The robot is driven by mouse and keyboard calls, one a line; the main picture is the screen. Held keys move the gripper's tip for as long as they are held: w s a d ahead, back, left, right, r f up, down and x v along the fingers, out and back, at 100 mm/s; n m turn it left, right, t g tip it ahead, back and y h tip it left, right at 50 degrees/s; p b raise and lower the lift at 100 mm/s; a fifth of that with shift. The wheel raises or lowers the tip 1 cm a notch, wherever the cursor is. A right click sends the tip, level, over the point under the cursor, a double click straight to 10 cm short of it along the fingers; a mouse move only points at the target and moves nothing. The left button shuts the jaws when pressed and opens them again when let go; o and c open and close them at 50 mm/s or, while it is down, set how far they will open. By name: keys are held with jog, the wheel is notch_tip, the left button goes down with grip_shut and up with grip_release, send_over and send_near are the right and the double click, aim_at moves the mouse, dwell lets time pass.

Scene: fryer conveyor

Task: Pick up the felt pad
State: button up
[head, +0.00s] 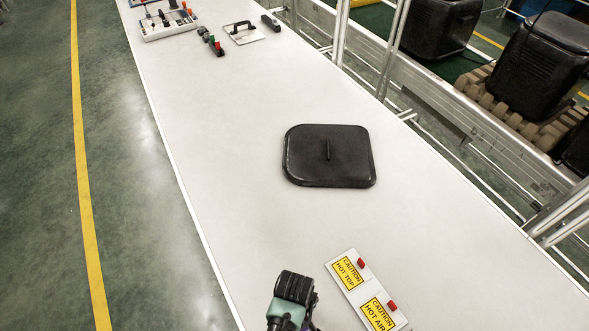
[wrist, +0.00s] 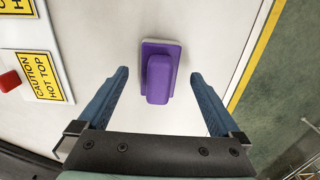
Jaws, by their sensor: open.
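A purple block on a flat purple base with a pale edge, which I take to be the felt pad (wrist: 158,74), lies on the white surface in the wrist view. My gripper (wrist: 159,76) is open, with one blue finger on each side of the pad in the picture. Nothing is held. I cannot tell how far above the pad the fingers are. In the head view my arm shows at the bottom, and I do not see the pad there.
A panel with yellow caution labels (head: 350,274) and red knobs lies beside my arm. A black lid (head: 328,155) lies mid-table. A switch box (head: 168,24) and a white plate with a black handle (head: 243,33) are at the far end. Metal rails border the right side.

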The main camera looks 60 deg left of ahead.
jog(key=shift+f, duration=0.95)
jog(key=c, duration=1.5)
jog(key=shift+o, duration=0.2)
jog(key=shift+r, duration=0.1)
jog(key=shift+r, duration=4.95)
jog(key=o, duration=0.7)
jog(key=c, duration=0.5)
